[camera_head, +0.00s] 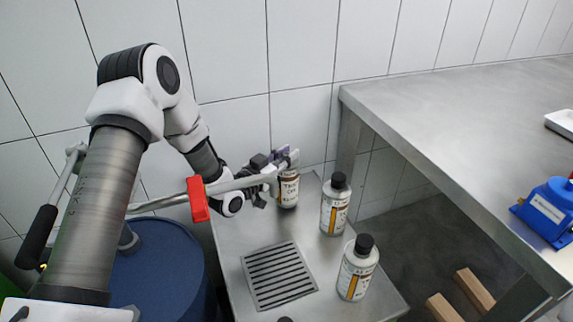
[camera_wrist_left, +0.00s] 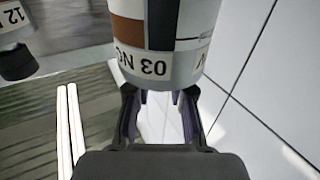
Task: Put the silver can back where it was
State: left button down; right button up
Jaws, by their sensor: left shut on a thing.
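My left gripper (camera_head: 281,162) is shut on a silver can (camera_head: 288,190) at the back of the small metal stand (camera_head: 235,235), near the tiled wall. The can is roughly upright, and its top is hidden by the gripper and a pipe. I cannot tell whether its base touches the stand. In the left wrist view the can (camera_wrist_left: 160,65) shows its white, brown and dark label between the fingers (camera_wrist_left: 160,105). My right gripper is not in view.
Two similar black-capped cans (camera_head: 335,207) (camera_head: 358,268) stand to the right on the stand. A drain grate (camera_head: 278,276) lies in front. A pipe with a red handle (camera_head: 198,199) crosses near the gripper. A blue drum (camera_head: 155,270) is left; a metal table (camera_head: 450,110) is right.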

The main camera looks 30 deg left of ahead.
pick_arm(q)
jog(key=shift+f, duration=0.8)
jog(key=shift+f, duration=0.15)
jog(key=c, duration=1)
grip_release()
jog(key=shift+r, duration=0.2)
jog(key=v, duration=0.7)
jog(key=shift+s+p, duration=0.25)
jog(key=shift+p, duration=0.1)
